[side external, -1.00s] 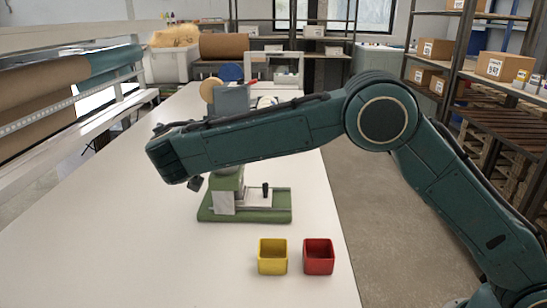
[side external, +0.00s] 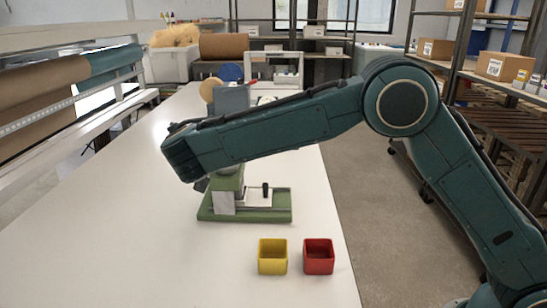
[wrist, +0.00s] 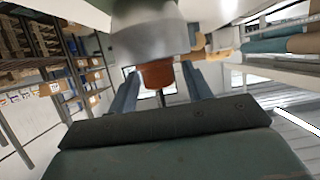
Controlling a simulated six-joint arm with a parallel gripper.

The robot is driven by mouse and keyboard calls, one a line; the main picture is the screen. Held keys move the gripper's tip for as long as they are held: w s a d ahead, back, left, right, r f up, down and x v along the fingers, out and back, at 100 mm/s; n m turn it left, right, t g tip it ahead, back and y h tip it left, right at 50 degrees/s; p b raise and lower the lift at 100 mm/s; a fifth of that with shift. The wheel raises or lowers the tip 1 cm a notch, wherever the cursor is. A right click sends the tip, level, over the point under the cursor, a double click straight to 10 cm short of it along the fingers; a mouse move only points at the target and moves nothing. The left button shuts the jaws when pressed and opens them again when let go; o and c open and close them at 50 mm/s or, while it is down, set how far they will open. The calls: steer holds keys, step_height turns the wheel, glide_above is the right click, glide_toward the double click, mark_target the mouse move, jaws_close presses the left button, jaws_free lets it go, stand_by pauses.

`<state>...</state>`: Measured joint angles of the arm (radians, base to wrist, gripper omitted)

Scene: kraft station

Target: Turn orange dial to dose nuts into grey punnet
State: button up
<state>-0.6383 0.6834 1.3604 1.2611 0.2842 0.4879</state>
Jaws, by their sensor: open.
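The orange dial (wrist: 157,75) shows in the wrist view under a grey rounded housing (wrist: 148,35). My gripper (wrist: 160,72) is open, with one finger to either side of the dial; I cannot tell whether they touch it. In the side view a machine stands on a green base (side external: 243,214), its upper part largely hidden behind my arm. My gripper is mostly hidden there too. I cannot make out a grey punnet in either view.
A yellow container (side external: 272,257) and a red container (side external: 318,257) stand side by side in front of the machine, near the right edge of the white table (side external: 130,240). The table's left front is clear. Shelves with boxes (side external: 500,67) stand at the right.

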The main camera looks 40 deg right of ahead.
steer(key=shift+n+t+y, duration=0.3)
steer(key=shift+n+y, duration=0.1)
steer(key=shift+n+t+y, duration=0.8)
steer(key=shift+n+y, duration=0.4)
steer(key=shift+n+t+y, duration=0.8)
steer(key=shift+n+y, duration=1.5)
steer(key=shift+y, duration=0.2)
steer(key=shift+n+y, duration=0.6)
steer(key=shift+y, duration=0.1)
steer(key=shift+a+n+y, duration=0.1)
steer(key=shift+n+y, duration=1.5)
steer(key=shift+y, duration=0.3)
steer(key=shift+n+g+y, duration=0.4)
steer(key=shift+n+y, duration=0.1)
steer(key=shift+n+y, duration=0.5)
steer(key=shift+y, duration=0.1)
steer(key=shift+n+g+y, duration=0.5)
steer(key=shift+n+y, duration=0.1)
